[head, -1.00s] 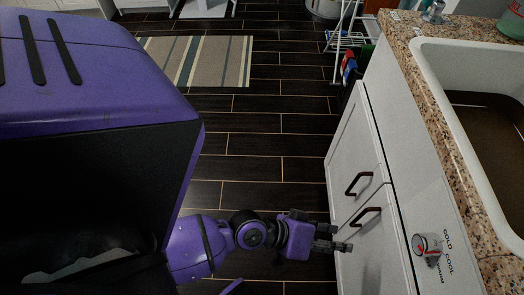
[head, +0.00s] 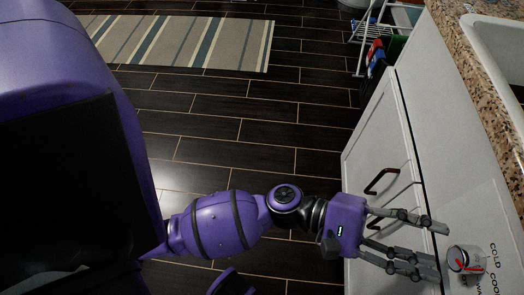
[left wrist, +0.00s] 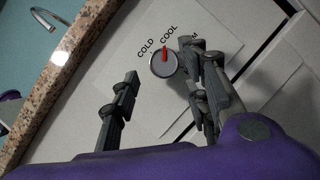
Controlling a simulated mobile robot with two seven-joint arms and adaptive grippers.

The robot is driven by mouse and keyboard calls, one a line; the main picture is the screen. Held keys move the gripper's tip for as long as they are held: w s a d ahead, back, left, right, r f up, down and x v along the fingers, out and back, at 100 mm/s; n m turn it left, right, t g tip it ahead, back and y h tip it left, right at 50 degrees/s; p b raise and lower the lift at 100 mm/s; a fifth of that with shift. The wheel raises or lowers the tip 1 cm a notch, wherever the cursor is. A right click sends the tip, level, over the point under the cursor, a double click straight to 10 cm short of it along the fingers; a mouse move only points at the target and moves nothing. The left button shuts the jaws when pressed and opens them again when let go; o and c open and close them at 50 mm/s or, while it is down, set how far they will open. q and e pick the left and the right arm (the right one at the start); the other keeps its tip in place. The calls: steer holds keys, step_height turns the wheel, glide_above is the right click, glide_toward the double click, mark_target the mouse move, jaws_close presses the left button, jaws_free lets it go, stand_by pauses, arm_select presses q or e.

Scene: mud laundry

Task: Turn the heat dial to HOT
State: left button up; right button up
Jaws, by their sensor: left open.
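The heat dial (head: 466,260) is a round metallic knob with a red pointer on the white cabinet panel at the lower right. In the left wrist view the dial (left wrist: 163,64) has its red pointer toward the COOL label, with COLD beside it. Other labels are partly hidden by a finger, and I cannot read HOT. My left gripper (head: 438,249) is open and empty, its fingertips just left of the dial. In the left wrist view the dial appears between the fingers; whether they touch it I cannot tell. My right gripper is not in view.
Two dark cabinet handles (head: 381,181) stick out near my left fingers. A granite counter edge (head: 482,75) with a white sink (head: 505,45) lies above the panel. A striped rug (head: 185,42) and a drying rack (head: 372,30) are farther off. The dark floor between is clear.

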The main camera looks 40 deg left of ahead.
mark_target(455, 251)
arm_select(q)
steer(key=x, duration=0.3)
steer(key=shift+w+d, duration=0.1)
steer(key=shift+d, duration=0.1)
steer(key=shift+r, duration=0.15)
steer(key=c, duration=1)
steer(key=shift+w, duration=0.1)
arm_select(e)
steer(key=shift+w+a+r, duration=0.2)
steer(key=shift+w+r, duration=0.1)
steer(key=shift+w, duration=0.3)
